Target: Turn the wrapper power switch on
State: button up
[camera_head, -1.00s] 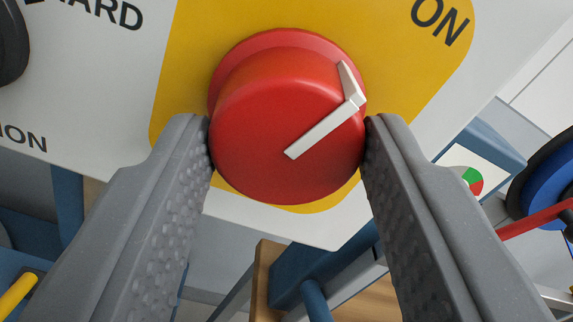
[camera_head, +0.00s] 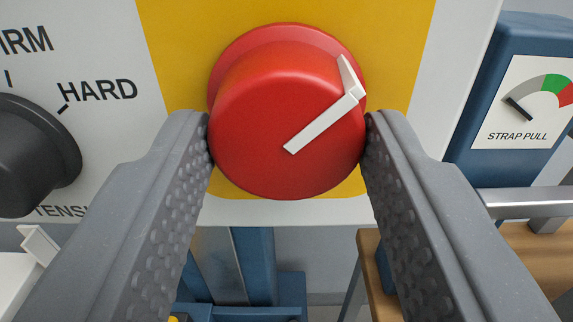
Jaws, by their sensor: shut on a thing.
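The wrapper power switch is a round red knob (camera_head: 275,125) with a white pointer bar, standing out from a yellow plate (camera_head: 390,60) on a light panel. My gripper (camera_head: 288,130) is shut on the knob, one textured grey finger touching its left side and the other its right side. The pointer runs toward the upper right of the picture. No ON or OFF lettering shows at this moment, so the position that the pointer marks cannot be read.
A dark tension knob (camera_head: 30,155) with the label HARD sits left of the yellow plate. A blue unit (camera_head: 490,60) with a STRAP PULL gauge (camera_head: 535,100) stands at the right. Blue framework and a wooden surface (camera_head: 530,245) lie below the panel.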

jog(key=shift+f, duration=0.15)
jog(key=o, duration=1)
jog(key=shift+w, duration=0.1)
jog(key=shift+s+d, duration=0.1)
jog(key=shift+s, duration=0.5)
jog(key=s+b, duration=0.1)
jog(key=s, duration=1.1)
jog(key=shift+s, duration=0.35)
